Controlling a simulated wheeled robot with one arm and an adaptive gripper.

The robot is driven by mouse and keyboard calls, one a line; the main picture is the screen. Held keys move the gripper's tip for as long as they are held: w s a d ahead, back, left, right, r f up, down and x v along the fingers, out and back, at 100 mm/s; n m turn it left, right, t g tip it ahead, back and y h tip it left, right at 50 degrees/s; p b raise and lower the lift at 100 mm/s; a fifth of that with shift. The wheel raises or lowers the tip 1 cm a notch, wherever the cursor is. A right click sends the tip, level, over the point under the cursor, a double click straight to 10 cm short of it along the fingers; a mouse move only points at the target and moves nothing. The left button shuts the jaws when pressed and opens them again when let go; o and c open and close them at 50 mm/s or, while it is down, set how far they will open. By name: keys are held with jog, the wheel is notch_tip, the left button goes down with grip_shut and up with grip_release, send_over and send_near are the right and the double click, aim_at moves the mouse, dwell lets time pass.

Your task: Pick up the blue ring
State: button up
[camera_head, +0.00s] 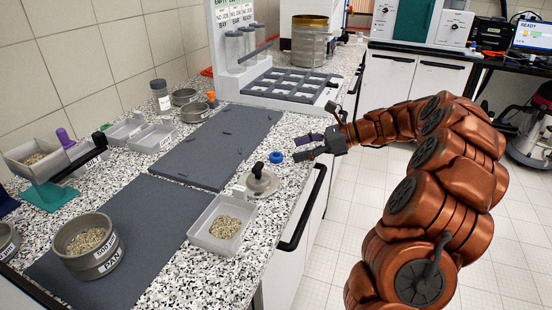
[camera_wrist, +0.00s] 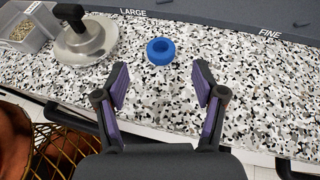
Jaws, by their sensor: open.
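The blue ring (camera_head: 276,157) lies flat on the speckled worktop near its front edge, just right of a metal lid with a black knob. In the wrist view the blue ring (camera_wrist: 161,50) is upper centre, ahead of my fingertips and about midway between them, with its hole facing up. My gripper (camera_head: 310,147) is open and empty, to the right of the ring in the head view. In the wrist view my gripper (camera_wrist: 161,78) shows both fingers spread wide with purple inner pads, touching nothing.
The metal lid (camera_head: 262,182) stands beside the ring; a tray of grains (camera_head: 223,226) is nearer. A dark mat (camera_head: 208,145) lies behind. A pan with grains (camera_head: 87,246) stands front left. A grey rack (camera_head: 290,88) is at the back. Cabinet handles (camera_head: 303,207) stick out below the worktop edge.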

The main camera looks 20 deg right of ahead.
aim_at(279, 155)
jog(key=shift+x, duration=2.95)
jog(key=shift+d+f, duration=0.1)
jog(key=shift+c, duration=0.4)
jog(key=c, duration=0.8)
